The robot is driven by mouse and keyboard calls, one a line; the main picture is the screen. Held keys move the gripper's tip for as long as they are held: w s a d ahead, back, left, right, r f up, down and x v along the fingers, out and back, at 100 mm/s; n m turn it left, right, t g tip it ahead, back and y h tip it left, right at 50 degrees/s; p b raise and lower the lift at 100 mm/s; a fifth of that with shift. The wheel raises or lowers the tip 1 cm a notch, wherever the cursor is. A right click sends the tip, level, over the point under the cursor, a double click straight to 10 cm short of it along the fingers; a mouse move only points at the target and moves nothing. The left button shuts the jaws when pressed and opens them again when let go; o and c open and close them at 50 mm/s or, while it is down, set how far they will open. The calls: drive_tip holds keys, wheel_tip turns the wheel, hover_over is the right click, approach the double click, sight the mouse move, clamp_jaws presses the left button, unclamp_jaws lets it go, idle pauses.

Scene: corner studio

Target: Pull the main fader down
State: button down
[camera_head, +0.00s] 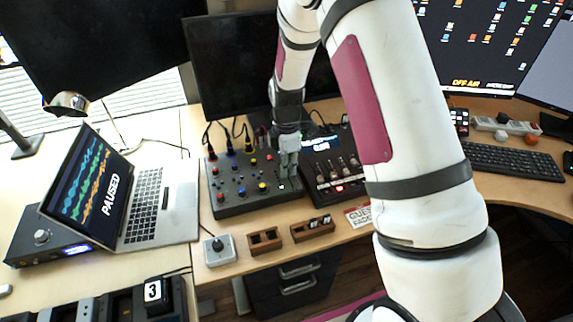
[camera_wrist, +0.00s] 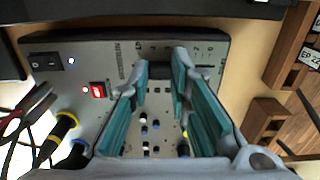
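The dark grey mixer (camera_head: 232,200) with coloured knobs stands on the desk in the head view. My gripper (camera_head: 288,172) points down over its right side and hides part of that side. In the wrist view, the mixer panel (camera_wrist: 115,75) shows number marks near a dark block, which looks like the main fader's cap (camera_wrist: 159,71). The teal-padded fingers of my gripper (camera_wrist: 160,66) stand apart, one on each side of this cap at the tips. I cannot tell whether both pads touch it.
A second fader console (camera_head: 322,172) stands just right of the mixer. In front are a small box with a knob (camera_head: 219,250) and wooden trays (camera_head: 265,241). An open laptop (camera_head: 150,205) is at left. Cables with yellow and blue plugs (camera_wrist: 62,127) enter the mixer.

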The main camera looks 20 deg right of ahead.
sight(293, 187)
drive_tip(key=s+p, duration=0.2)
drive_tip(key=s, duration=0.3)
drive_tip(key=shift+s+r, duration=0.1)
drive_tip(key=shift+s, duration=0.1)
drive_tip(key=c, duration=1.5)
unclamp_jaws()
drive_tip(key=shift+s, duration=0.1)
drive_tip(key=shift+r, duration=5.9)
